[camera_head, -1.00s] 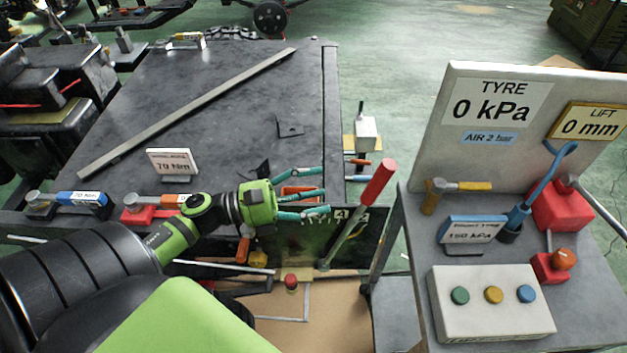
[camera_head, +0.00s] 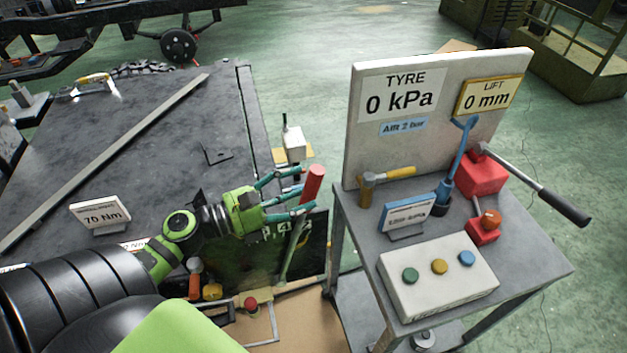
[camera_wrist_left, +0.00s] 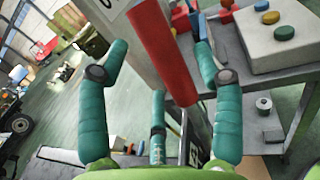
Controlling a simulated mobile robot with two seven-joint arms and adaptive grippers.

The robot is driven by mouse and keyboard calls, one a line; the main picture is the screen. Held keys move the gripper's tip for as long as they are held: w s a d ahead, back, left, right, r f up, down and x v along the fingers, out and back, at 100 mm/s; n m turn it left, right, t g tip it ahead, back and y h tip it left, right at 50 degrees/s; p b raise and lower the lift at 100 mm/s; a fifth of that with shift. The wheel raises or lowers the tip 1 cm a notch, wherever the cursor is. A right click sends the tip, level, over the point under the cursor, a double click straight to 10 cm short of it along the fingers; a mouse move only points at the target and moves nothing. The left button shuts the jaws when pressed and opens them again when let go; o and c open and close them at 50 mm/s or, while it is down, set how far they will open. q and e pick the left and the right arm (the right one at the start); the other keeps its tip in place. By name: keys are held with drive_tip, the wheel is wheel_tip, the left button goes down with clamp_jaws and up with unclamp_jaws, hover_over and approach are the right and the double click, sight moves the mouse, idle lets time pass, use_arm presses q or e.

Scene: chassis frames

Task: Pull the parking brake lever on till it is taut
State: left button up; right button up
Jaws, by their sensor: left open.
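The parking brake lever has a red grip (camera_head: 312,184) and a pale green shaft (camera_head: 291,255) that rises from beside the dark panel. It leans to the right at the top. My left gripper (camera_head: 306,190) is open, with its teal fingers on either side of the red grip. In the left wrist view the red grip (camera_wrist_left: 162,50) stands between the spread fingers (camera_wrist_left: 160,75), with visible gaps on both sides. My right gripper is not in view.
A grey cart (camera_head: 535,262) stands close on the right, with a gauge board (camera_head: 440,125) and a button box (camera_head: 438,278). The dark workbench (camera_head: 150,165) lies to the left with a long bar (camera_head: 105,158) on it. Green floor is open behind.

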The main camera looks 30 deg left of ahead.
sight(309, 186)
use_arm(q)
drive_tip(key=shift+p+x, duration=0.35)
drive_tip(key=shift+x, duration=0.85)
drive_tip(key=shift+w+d, duration=0.15)
drive_tip(key=shift+w, duration=0.15)
drive_tip(key=shift+c, duration=1.2)
clamp_jaws()
drive_tip(key=s+b, duration=0.1)
drive_tip(key=s+a+b, duration=0.1)
drive_tip(key=b, duration=0.1)
drive_tip(key=s+a+t+b, duration=0.1)
drive_tip(key=shift+a+r+h, duration=0.25)
drive_tip(key=shift+r+h, duration=0.05)
drive_tip(key=shift+r, duration=0.05)
